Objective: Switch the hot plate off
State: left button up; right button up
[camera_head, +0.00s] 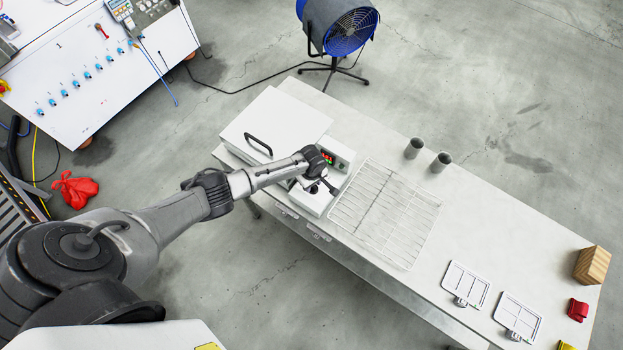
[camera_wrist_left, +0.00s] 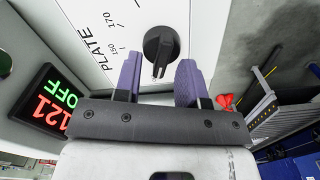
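The left wrist view shows a white panel (camera_wrist_left: 90,25) marked "PLATE", with a scale reading 150 and 170, and a black knob (camera_wrist_left: 161,47) on it. The knob's pale pointer mark faces the gripper. My left gripper (camera_wrist_left: 159,80) is open, its two purple fingers apart, with the knob just beyond and between their tips; I see no clear contact. A dark display (camera_wrist_left: 48,103) shows green "OFF" and red "121". In the head view my left gripper (camera_head: 322,182) is over the white hot plate unit (camera_head: 312,202), partly hiding it; the display (camera_head: 327,157) is behind. My right gripper is not in view.
A white lidded box (camera_head: 285,115) with a black handle stands left of the unit. A wire rack (camera_head: 385,213) lies to its right, with two grey cylinders (camera_head: 414,148) behind. Two small white trays (camera_head: 466,283) lie farther right. A blue fan (camera_head: 348,32) stands behind the table.

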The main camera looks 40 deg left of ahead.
pick_arm(q)
notch_tip(320, 180, up, 14)
jog(key=shift+f+p, duration=0.15)
jog(key=shift+p, duration=0.15)
dwell(0.8)
jog(key=w+d+r+m+t+y, duration=0.1)
jog(key=w+d+r+m+t, duration=0.15)
jog(key=r+m, duration=0.55)
jog(key=w+d+r+m+t, duration=0.2)
jog(key=r+m+t, duration=0.3)
jog(key=m, duration=0.6)
jog(key=s+d+r+m, duration=0.2)
jog(key=s+d+r, duration=0.1)
jog(key=s+r, duration=0.25)
jog(key=s+d+f+n+g, duration=0.1)
jog(key=s+f, duration=0.2)
jog(key=s, duration=0.6)
jog(key=s+f+n+g+p, duration=0.1)
jog(key=s+f, duration=0.2)
jog(key=s, duration=0.5)
jog(key=s+d+f+n+g+h, duration=0.1)
jog(key=s+f+g, duration=0.1)
jog(key=s, duration=0.7)
jog(key=shift+s+d+f+p, duration=0.3)
jog(key=shift+f+p, duration=0.1)
jog(key=shift+f, duration=0.45)
